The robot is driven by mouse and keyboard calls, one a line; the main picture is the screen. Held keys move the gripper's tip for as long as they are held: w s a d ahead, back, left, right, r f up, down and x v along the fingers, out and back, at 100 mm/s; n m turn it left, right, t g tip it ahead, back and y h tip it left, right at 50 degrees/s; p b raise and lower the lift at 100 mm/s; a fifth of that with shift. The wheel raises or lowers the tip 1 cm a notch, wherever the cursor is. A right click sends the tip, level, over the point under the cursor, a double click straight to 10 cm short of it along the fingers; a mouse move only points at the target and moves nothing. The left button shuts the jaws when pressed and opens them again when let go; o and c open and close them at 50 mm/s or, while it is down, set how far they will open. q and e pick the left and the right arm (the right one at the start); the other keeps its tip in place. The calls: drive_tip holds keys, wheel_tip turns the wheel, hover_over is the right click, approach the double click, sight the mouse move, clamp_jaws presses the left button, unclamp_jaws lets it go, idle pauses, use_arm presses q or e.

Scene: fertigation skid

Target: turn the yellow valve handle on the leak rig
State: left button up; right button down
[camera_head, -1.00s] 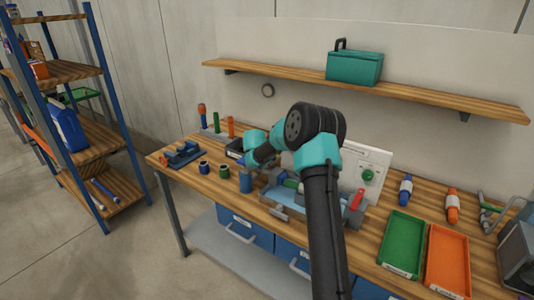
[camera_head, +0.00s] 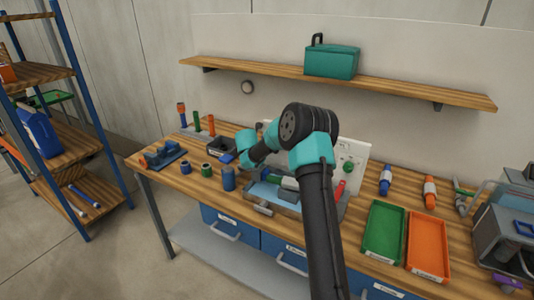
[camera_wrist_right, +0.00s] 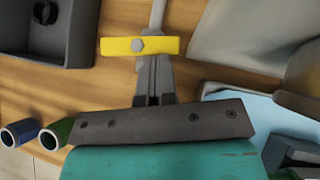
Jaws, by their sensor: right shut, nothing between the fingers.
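The yellow valve handle (camera_wrist_right: 120,46) is a flat bar with a grey hex bolt at its middle, lying crosswise in the right wrist view. A grey stem runs up beyond it. My right gripper (camera_wrist_right: 155,64) is shut and empty, its fingertips right at the near edge of the bar; I cannot tell whether they touch it. In the head view my right wrist and forearm hide the handle and fingertips. The leak rig appears to be the grey pipework over a light blue tray (camera_head: 262,191), partly behind my arm. My left gripper is not in view.
A white panel with a green knob (camera_head: 348,167) is behind. Green (camera_head: 384,232) and orange (camera_head: 428,245) trays lie to the right. A dark box (camera_wrist_right: 45,35) sits upper left in the wrist view.

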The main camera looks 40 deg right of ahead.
drive_tip(key=shift+s, duration=0.1)
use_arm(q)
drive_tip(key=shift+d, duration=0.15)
use_arm(e)
drive_tip(key=shift+a+r, duration=0.1)
drive_tip(key=shift+a, duration=0.05)
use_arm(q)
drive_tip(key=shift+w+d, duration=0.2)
use_arm(e)
drive_tip(key=w+v, duration=0.1)
drive_tip(key=v, duration=0.8)
drive_tip(key=shift+s+a+r, duration=0.15)
drive_tip(key=shift+a+r, duration=0.15)
drive_tip(key=shift+a, duration=0.2)
